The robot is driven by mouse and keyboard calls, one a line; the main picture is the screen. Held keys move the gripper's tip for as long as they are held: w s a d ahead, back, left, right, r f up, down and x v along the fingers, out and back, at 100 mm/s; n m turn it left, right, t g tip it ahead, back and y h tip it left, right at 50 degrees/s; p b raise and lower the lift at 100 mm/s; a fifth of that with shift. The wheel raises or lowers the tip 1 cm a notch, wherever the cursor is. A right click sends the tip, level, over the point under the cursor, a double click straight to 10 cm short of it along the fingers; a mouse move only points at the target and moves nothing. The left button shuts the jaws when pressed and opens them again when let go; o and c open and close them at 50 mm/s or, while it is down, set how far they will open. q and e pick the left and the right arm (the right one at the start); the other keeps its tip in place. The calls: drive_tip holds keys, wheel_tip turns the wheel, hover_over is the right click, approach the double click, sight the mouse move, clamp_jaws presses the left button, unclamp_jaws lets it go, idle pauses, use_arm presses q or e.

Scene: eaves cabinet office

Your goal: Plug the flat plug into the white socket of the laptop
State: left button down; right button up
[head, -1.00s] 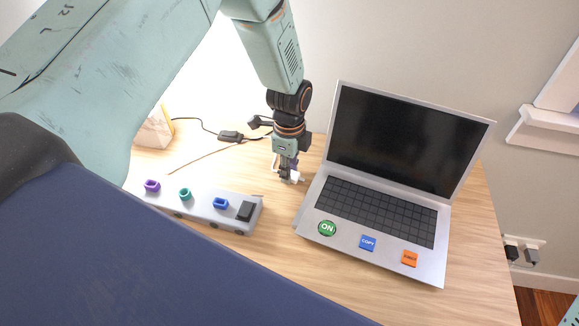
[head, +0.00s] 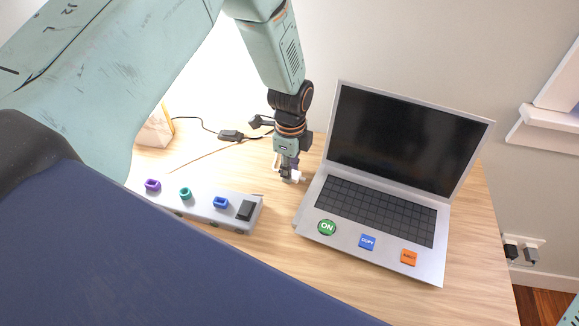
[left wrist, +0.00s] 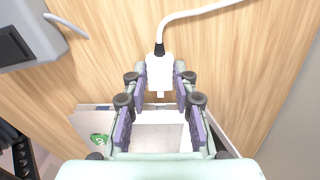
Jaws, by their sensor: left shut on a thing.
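The flat plug (left wrist: 159,70) is white, with a white cable leaving its back end. My left gripper (left wrist: 160,85) is shut on it, and the plug's narrow tip points toward the laptop side in the left wrist view. In the head view my left gripper (head: 287,175) is low over the table, just left of the laptop (head: 313,222), with a small gap between. The laptop is open with a dark screen. Its near part also shows in the left wrist view (left wrist: 92,124), partly hidden by my fingers. I cannot make out the white socket. My right gripper is not in view.
A grey power strip (head: 170,202) with purple, teal and blue sockets and a dark switch lies left of the laptop. A black adapter (head: 230,135) with a cord lies behind it. Bare wood (head: 270,262) is free in front of the laptop.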

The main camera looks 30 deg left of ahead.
use_arm(q)
drive_tip(key=shift+d, duration=1.5)
idle(0.4)
drive_tip(key=c, duration=1)
unclamp_jaws()
drive_tip(key=shift+r, duration=0.1)
wheel_tip(320, 180, up, 12)
wheel_tip(320, 180, up, 10)
drive_tip(key=p, duration=1)
hover_over(301, 178)
drive_tip(key=shift+s, duration=0.1)
